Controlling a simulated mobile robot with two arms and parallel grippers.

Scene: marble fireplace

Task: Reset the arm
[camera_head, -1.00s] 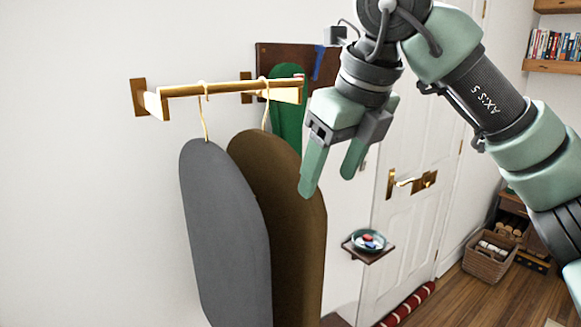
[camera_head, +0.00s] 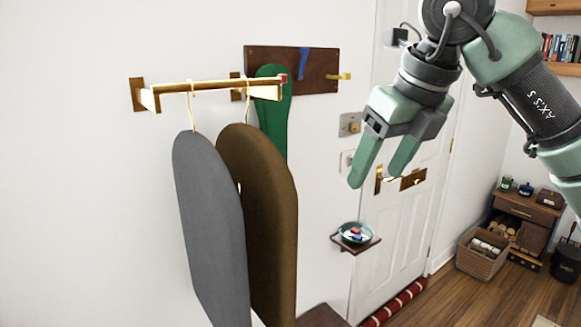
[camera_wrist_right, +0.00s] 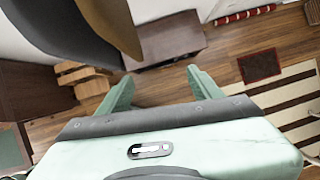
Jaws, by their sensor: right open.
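My right gripper (camera_head: 378,172) is open and empty in the head view, its two green fingers pointing down. It is in free air to the right of the hanging garments, apart from them, in front of the white door. In the right wrist view its spread fingers (camera_wrist_right: 160,92) have only floor between them. My right arm comes in from the upper right. My left gripper is not in view.
A grey garment (camera_head: 207,220) and a brown garment (camera_head: 262,215) hang from a brass rail (camera_head: 215,87). A green item (camera_head: 272,115) hangs behind. A small shelf with a dish (camera_head: 356,233) juts out below my gripper. The door (camera_head: 395,235) has a brass handle.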

